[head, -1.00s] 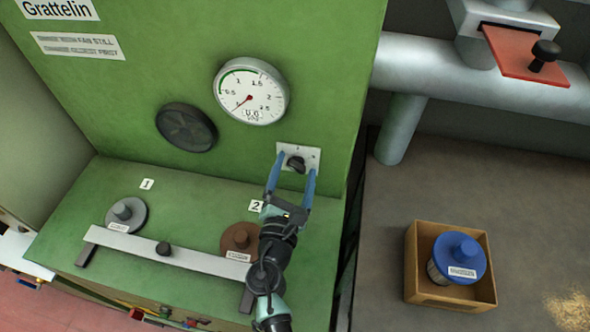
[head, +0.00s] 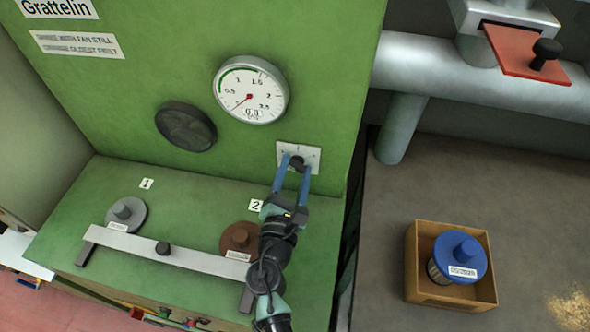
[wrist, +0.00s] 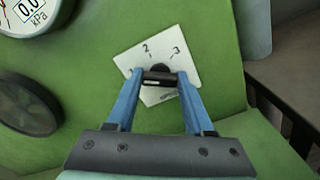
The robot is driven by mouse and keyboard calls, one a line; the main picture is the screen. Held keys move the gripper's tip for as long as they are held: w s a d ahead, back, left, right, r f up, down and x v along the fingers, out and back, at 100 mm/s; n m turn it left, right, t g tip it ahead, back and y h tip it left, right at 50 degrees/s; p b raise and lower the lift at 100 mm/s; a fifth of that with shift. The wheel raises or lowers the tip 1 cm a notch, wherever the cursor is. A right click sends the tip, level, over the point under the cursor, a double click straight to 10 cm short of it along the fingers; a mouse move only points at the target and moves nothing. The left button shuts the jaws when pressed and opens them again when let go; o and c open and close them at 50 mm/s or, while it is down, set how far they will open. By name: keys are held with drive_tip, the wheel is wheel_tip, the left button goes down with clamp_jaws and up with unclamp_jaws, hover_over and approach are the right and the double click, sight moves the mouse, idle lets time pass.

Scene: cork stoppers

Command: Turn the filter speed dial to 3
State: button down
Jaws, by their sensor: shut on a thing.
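The filter speed dial (head: 297,161) is a small black knob on a white plate (head: 314,156) on the green panel. In the wrist view the knob (wrist: 158,80) sits between my blue fingertips, and the plate (wrist: 152,54) shows the numbers 2 and 3. A mark by the left fingertip is partly covered. My gripper (head: 296,163) is shut on the knob, one finger on each side. I cannot tell which number the knob points to. The round gauge (head: 251,90) above it reads 0.0, with its needle at the low end.
A dark round fan cover (head: 186,127) is left of the dial. Below, a grey bar (head: 165,253) crosses in front of a grey filter (head: 126,214) and a brown one (head: 240,238). A box (head: 450,297) with a blue filter (head: 459,257) and a red slide plate (head: 528,55) are at right.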

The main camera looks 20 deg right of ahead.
drive_tip(key=shift+f, duration=0.1)
drive_tip(key=m+b, duration=0.3)
drive_tip(key=shift+f, duration=0.15)
drive_tip(key=m+b, duration=0.2)
drive_tip(key=shift+m, duration=0.4)
drive_tip(key=shift+m+b, duration=7.5)
drive_tip(key=shift+m, duration=1.3)
drive_tip(key=shift+c, duration=1.4)
unclamp_jaws()
